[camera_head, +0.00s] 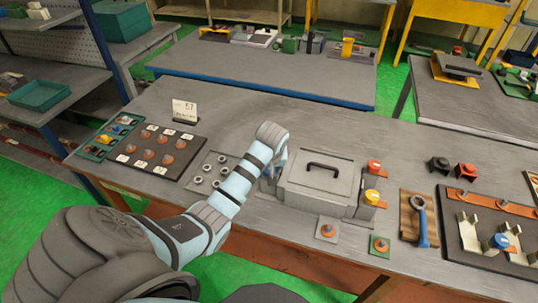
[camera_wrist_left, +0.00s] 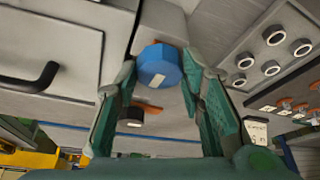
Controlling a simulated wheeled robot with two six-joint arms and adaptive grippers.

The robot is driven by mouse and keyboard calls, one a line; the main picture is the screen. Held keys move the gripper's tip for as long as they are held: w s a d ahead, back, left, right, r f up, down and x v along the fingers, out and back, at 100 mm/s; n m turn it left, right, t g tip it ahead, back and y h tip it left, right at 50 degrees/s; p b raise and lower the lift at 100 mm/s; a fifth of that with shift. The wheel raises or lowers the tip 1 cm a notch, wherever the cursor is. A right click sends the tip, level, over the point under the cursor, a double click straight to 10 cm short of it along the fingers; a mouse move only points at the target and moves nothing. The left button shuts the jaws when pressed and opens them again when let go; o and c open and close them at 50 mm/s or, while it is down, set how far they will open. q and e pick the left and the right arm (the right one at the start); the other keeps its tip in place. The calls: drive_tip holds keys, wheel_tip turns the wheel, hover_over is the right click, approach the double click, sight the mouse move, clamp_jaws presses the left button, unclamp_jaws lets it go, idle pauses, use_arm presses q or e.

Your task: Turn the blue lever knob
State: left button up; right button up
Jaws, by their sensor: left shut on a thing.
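The blue lever knob (camera_wrist_left: 158,66) is a faceted blue cap with a small pale mark, on the side of the grey box with a black handle (camera_head: 318,177). In the left wrist view it sits between the fingers of my left gripper (camera_wrist_left: 160,78), which is shut on it. In the head view my left wrist covers the knob at the box's left side, and the fingers are mostly hidden. My right gripper is not in view.
Red and yellow knobs (camera_head: 374,166) are on the box's right side. A board with metal rings (camera_head: 208,172) and a dark board with orange-brown parts (camera_head: 160,150) lie left. A blue-handled wrench (camera_head: 421,222) lies right. The table behind the box is clear.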

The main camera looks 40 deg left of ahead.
use_arm(q)
drive_tip(key=n, duration=0.2)
drive_tip(key=n+g+y, duration=0.1)
drive_tip(key=n, duration=0.1)
drive_tip(key=shift+d+n+g, duration=0.15)
drive_tip(key=shift+n+g, duration=0.15)
drive_tip(key=n, duration=0.2)
drive_tip(key=n+g, duration=0.1)
drive_tip(key=n, duration=0.1)
drive_tip(key=shift+w+f+n+g, duration=0.1)
drive_tip(key=shift+w+n+g, duration=0.1)
drive_tip(key=shift+n+g, duration=0.1)
drive_tip(key=shift+f+n+g+b, duration=0.1)
drive_tip(key=shift+n+g+b, duration=0.35)
drive_tip(key=shift+n, duration=0.65)
drive_tip(key=shift+n+g+b, duration=0.45)
drive_tip(key=shift+n+b, duration=0.2)
drive_tip(key=shift+n, duration=0.45)
drive_tip(key=o, duration=1.1)
drive_tip(key=shift+w+n, duration=0.1)
drive_tip(key=shift+n, duration=0.2)
drive_tip(key=v, duration=0.7)
drive_tip(key=shift+r, duration=0.3)
